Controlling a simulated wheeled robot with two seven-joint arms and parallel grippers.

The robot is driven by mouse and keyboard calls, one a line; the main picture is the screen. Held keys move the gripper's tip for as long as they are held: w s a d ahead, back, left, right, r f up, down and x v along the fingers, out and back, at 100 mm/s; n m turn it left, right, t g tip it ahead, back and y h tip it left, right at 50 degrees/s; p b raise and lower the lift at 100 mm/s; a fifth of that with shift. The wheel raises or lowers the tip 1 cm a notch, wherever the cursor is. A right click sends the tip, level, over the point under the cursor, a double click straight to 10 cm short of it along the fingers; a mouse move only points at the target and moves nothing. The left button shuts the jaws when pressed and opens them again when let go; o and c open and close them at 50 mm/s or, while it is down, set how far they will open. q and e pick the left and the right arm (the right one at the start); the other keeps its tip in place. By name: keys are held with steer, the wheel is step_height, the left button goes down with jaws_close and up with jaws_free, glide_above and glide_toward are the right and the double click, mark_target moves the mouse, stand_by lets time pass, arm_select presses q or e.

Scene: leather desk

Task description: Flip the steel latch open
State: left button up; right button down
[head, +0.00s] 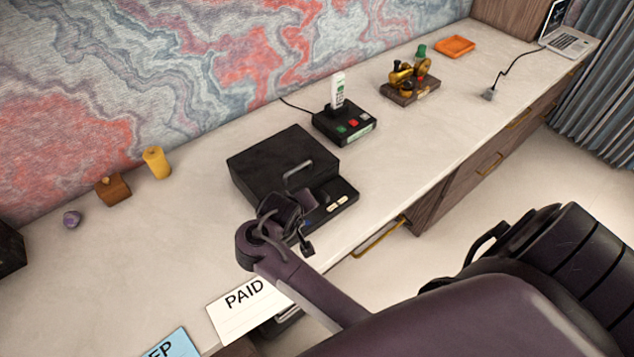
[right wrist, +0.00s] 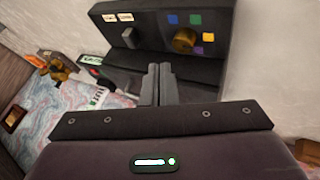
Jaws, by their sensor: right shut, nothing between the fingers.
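A black box (head: 270,160) stands on the desk, with a steel handle-like bar (head: 298,174) raised near its front edge. Its low front panel (head: 343,197) has cream labels. In the right wrist view the panel carries a grey block-like lever (right wrist: 128,37), perhaps the latch, and a brass knob (right wrist: 185,40) among coloured squares. My right gripper (right wrist: 159,70) is shut and empty, its fingertips over the box between lever and knob, apart from both as far as I can tell. In the head view my right wrist hides the panel's left part. My left gripper is not in view.
A black terminal (head: 345,128) with coloured buttons stands just right of the box, and a brass machine (head: 408,82) beyond it. A PAID card (head: 245,305) and a blue card (head: 168,344) lie at the front left.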

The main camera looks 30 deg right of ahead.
mark_target(324, 196)
steer(key=b+x, duration=0.2)
steer(key=x, duration=0.7)
steer(key=shift+d+f, duration=0.1)
steer(key=shift+f, duration=0.1)
steer(key=d, duration=0.3)
steer(key=shift+w+d+f+p, duration=0.1)
steer(key=shift+w+f+p, duration=0.05)
steer(key=shift+w+p, duration=0.2)
steer(key=shift+d+f, duration=0.1)
steer(key=shift+d, duration=0.45)
steer(key=d, duration=0.4)
steer(key=shift+w+d, duration=0.2)
steer(key=shift+d, duration=0.1)
